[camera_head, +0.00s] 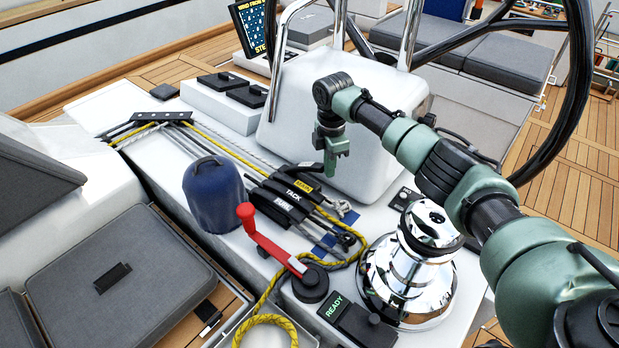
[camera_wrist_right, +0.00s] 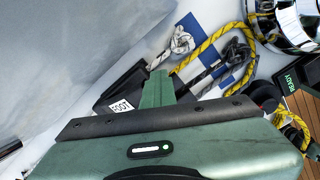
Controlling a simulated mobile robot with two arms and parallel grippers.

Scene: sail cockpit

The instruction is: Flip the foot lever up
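The foot lever (camera_wrist_right: 122,106) is black with a white label reading FOOT in the right wrist view, partly hidden behind my right gripper (camera_wrist_right: 156,88). In the head view, a bank of black clutch levers (camera_head: 288,195) stands on the white console, with labels that seem to read TACK and FURL; the FOOT label is not legible there. My right gripper (camera_head: 331,163) is above the far end of this bank, pointing down, close beside the levers. Its green fingers look closed together and empty. Whether they touch the foot lever I cannot tell. My left gripper is not in view.
A chrome winch (camera_head: 410,270) stands at the near right of the console, and a red-handled crank (camera_head: 265,240) stands left of it. A blue covered drum (camera_head: 214,195) sits left of the levers. A steering wheel (camera_head: 560,110) rises behind.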

